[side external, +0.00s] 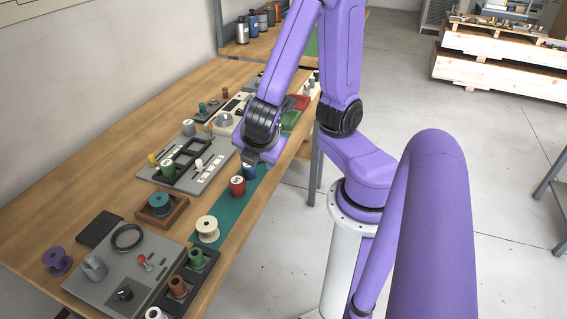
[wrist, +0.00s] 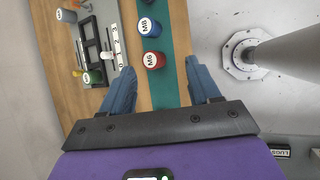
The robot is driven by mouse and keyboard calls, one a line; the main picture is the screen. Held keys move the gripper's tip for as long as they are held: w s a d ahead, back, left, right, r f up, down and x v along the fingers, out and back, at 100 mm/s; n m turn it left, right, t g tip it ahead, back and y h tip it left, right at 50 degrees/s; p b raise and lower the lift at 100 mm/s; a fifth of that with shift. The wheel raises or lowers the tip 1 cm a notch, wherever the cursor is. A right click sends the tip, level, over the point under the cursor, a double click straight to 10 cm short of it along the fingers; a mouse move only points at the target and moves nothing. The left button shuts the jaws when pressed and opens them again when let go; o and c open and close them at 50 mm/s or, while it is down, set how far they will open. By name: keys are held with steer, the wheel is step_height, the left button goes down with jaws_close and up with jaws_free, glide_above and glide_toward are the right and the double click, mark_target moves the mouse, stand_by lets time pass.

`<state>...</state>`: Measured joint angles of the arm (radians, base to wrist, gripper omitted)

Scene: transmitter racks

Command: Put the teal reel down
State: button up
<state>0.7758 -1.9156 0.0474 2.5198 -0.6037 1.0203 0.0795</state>
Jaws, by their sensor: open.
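The teal reel (side external: 160,201) sits upright in a small brown wooden tray (side external: 180,213) on the workbench, in the side external view. It does not show in the wrist view. My gripper (side external: 259,160) is up and to the right of the reel, well apart from it, near the blue and red spools. In the wrist view my gripper (wrist: 154,52) is open, with its two blue fingers spread wide and nothing held. The red spool marked M6 (wrist: 153,60) shows between the fingers in the picture, but I cannot tell how far below them it is.
A blue spool marked M8 (wrist: 149,27) stands beside the red one on a teal strip (side external: 235,215). A cream reel (side external: 207,229) stands near the tray. A grey panel with a black frame (side external: 190,160) lies behind. A grey control panel (side external: 125,270) lies in front.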

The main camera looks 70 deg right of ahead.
steer(key=s+a+r+m+g+y, duration=0.3)
steer(key=s+a+m+y, duration=0.1)
steer(key=s, duration=0.4)
steer(key=shift+a+r+m+g+y, duration=0.3)
steer(key=shift+a+y, duration=0.35)
steer(key=shift+y, duration=0.45)
